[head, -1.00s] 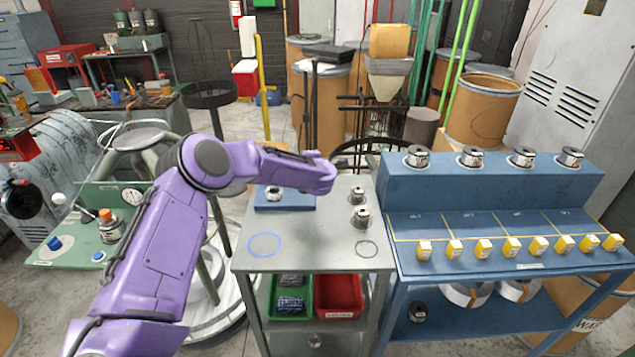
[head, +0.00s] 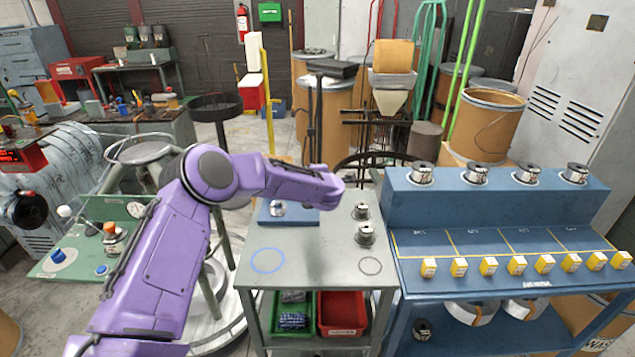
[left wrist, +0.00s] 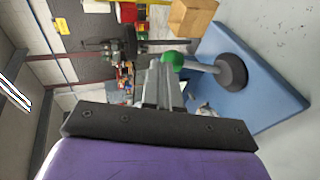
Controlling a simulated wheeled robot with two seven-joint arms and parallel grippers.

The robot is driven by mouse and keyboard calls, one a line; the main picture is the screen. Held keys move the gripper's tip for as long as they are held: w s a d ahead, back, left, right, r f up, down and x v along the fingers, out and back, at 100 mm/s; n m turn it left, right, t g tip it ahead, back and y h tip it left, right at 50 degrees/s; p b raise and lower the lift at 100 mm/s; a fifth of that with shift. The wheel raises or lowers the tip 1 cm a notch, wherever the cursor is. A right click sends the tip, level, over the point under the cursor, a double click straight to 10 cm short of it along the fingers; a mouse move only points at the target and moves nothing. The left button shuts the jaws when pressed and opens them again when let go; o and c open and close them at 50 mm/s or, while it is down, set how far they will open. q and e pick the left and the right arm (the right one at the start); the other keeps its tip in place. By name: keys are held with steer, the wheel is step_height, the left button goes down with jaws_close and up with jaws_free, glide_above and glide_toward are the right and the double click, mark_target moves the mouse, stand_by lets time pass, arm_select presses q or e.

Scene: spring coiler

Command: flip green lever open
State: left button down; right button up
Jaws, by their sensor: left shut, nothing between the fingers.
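The green lever knob (left wrist: 172,60) shows in the left wrist view, on a grey rod that runs to a round dark base (left wrist: 232,73) on a blue plate (left wrist: 268,100). My left gripper (left wrist: 157,68) is shut and empty, its fingertips right beside the green knob; I cannot tell whether they touch it. In the head view the blue plate (head: 303,216) sits on a grey cart, partly behind my purple left arm. The lever and my left fingers are hidden there. My right gripper is in no view.
The grey cart top (head: 318,250) carries two small spools (head: 366,234) and blue and black drawn circles. Green (head: 293,318) and red bins (head: 341,316) sit below. A blue bench (head: 470,272) with spools and yellow tags stands to the right. The cart's front is clear.

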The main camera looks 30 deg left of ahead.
arm_select(q)
steer(key=r+b+v, duration=0.2)
steer(key=v, duration=0.9)
steer(key=w+a+r+b+v, duration=0.1)
steer(key=r+b+v, duration=0.1)
steer(key=v, duration=0.8)
steer(key=shift+s+d+r, duration=0.15)
steer(key=shift+d+r, duration=0.05)
steer(key=shift+r, duration=0.15)
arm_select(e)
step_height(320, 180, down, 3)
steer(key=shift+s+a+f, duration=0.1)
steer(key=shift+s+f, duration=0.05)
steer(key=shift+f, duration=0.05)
